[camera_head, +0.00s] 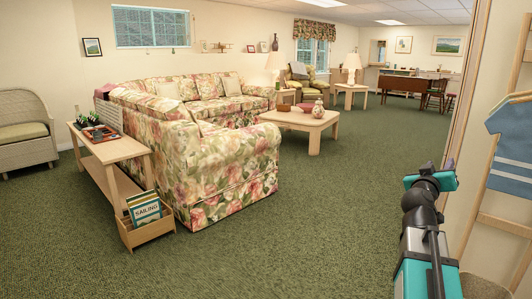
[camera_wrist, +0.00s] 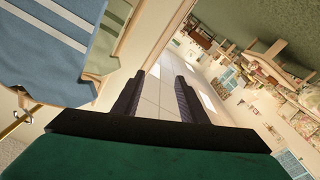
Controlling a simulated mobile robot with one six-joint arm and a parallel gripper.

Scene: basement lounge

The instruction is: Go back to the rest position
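My arm reaches up at the right of the head view, close to the wall and the ladder-like rack; the gripper's fingers cannot be made out there. In the wrist view my gripper (camera_wrist: 160,97) shows two dark fingers standing apart with nothing between them. It is open and empty, and the room appears tilted behind it. A blue garment with pale stripes (camera_wrist: 45,50) hangs close by at the left of the wrist view. The same garment shows at the right edge of the head view (camera_head: 512,150).
A wooden rack (camera_head: 500,225) stands right beside my arm. A floral sofa (camera_head: 225,160) fills the middle left, with a console table (camera_head: 135,150) behind it and a book box (camera_head: 146,230) on the floor end. A coffee table (camera_head: 312,122) stands beyond. Green carpet ahead (camera_head: 345,200) is clear.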

